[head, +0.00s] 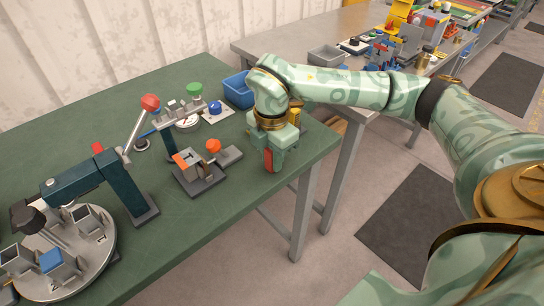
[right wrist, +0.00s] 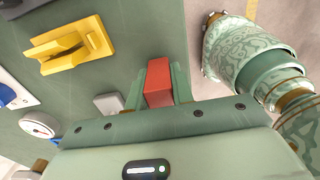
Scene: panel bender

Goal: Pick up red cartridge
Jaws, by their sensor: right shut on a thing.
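The red cartridge (head: 268,160) is a small red block near the front right edge of the green table. My right gripper (head: 274,162) points down and is shut on it. In the right wrist view, the red cartridge (right wrist: 159,82) sits between the two pale green fingers. The fingers hide part of it in the head view. I cannot tell whether its lower end touches the table. My left gripper is not in view.
A fixture with an orange knob (head: 213,146) stands left of my right gripper. A blue bin (head: 236,92) is behind it. A yellow part (right wrist: 70,47) lies nearby in the right wrist view. A round turntable (head: 93,262) stands at the front left.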

